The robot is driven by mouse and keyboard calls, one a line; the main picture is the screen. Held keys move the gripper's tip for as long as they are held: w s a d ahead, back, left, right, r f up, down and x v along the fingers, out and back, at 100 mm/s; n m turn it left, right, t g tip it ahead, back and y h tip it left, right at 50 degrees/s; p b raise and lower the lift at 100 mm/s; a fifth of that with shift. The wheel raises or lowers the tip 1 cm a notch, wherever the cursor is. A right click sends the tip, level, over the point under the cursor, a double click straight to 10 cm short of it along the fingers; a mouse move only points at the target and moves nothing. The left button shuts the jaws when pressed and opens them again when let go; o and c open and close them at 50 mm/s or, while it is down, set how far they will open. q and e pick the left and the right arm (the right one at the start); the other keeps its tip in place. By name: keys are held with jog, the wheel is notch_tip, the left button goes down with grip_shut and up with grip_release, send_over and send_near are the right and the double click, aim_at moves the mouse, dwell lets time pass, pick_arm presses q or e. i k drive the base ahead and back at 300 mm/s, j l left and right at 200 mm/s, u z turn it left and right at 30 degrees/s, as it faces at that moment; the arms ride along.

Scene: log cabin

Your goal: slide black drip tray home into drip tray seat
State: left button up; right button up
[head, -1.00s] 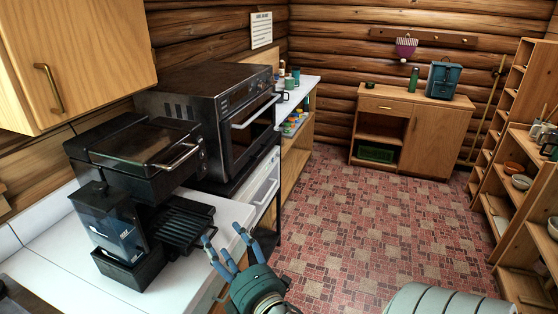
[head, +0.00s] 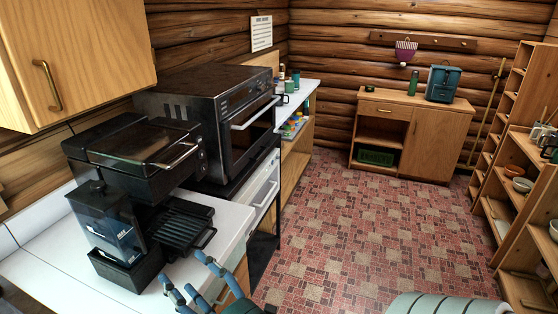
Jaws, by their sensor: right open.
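The black drip tray (head: 183,226), with a ribbed top, juts out from the front of the black coffee machine (head: 135,150) over the white counter. Its inner end is under the machine's shadow, and the drip tray seat there is too dark to make out, so I cannot tell how far in the tray sits. My right gripper (head: 186,272) is open and empty, its blue fingers spread at the bottom of the view. It is just in front of the tray and apart from it in the picture. My left gripper is not in view.
A grinder-like unit with a clear hopper (head: 112,225) stands left of the tray. A black oven (head: 222,105) stands behind the coffee machine. The white counter (head: 115,282) is bare in front. A wooden cabinet (head: 437,143) and shelves (head: 515,170) are farther off; the tiled floor between is clear.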

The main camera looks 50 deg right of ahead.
aim_at(180, 231)
jog(key=l+u, duration=0.1)
jog(key=l, duration=0.95)
jog(key=i+l+u, duration=0.1)
jog(key=l+u, duration=0.2)
jog(key=l, duration=0.85)
jog(key=l+u, duration=0.35)
jog(key=l, duration=0.75)
